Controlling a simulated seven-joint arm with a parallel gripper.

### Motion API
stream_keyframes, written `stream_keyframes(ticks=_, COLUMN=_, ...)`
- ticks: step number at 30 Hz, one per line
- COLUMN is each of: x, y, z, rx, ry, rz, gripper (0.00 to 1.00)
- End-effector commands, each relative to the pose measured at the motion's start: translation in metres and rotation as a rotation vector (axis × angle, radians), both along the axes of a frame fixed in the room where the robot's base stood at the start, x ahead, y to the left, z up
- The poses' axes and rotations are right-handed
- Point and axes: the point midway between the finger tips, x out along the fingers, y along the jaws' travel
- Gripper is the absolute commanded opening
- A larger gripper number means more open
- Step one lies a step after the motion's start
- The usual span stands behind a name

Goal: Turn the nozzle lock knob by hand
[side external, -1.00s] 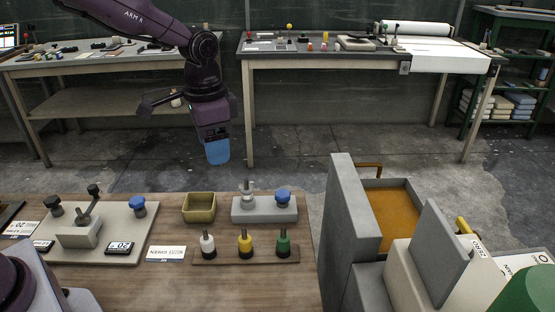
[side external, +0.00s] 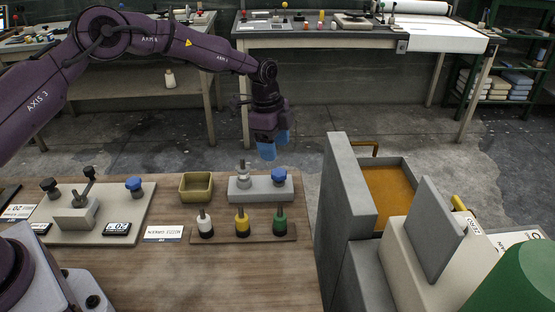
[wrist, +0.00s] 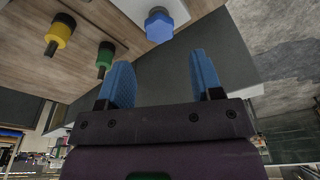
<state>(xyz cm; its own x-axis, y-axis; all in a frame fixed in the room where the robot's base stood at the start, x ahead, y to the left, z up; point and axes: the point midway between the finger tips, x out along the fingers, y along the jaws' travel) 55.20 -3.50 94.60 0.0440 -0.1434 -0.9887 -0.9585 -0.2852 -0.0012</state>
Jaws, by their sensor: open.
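A blue knob (side external: 279,175) stands on the right end of a grey block (side external: 260,192), beside a pale metal nozzle-like post (side external: 244,175). In the wrist view the blue knob (wrist: 160,26) is beyond the fingertips, at the top centre. My gripper (side external: 274,147) has blue fingers and is open and empty. In the side view it hangs above the blue knob and apart from it. A second blue knob (side external: 134,184) stands on the plate at the left.
A rack with white (side external: 205,226), yellow (side external: 242,224) and green (side external: 280,222) handled pieces stands in front of the block. An olive bin (side external: 196,188) is left of it. A tall grey panel (side external: 345,215) rises to the right. The air above the block is clear.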

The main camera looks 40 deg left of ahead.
Motion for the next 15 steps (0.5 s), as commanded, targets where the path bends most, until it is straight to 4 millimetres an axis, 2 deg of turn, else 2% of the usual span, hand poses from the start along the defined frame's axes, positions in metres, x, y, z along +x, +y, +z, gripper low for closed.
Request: stream_keyframes(ticks=15, x=0.002, y=-0.009, z=-0.063, rx=0.000, ry=0.003, rz=0.002, gripper=0.60)
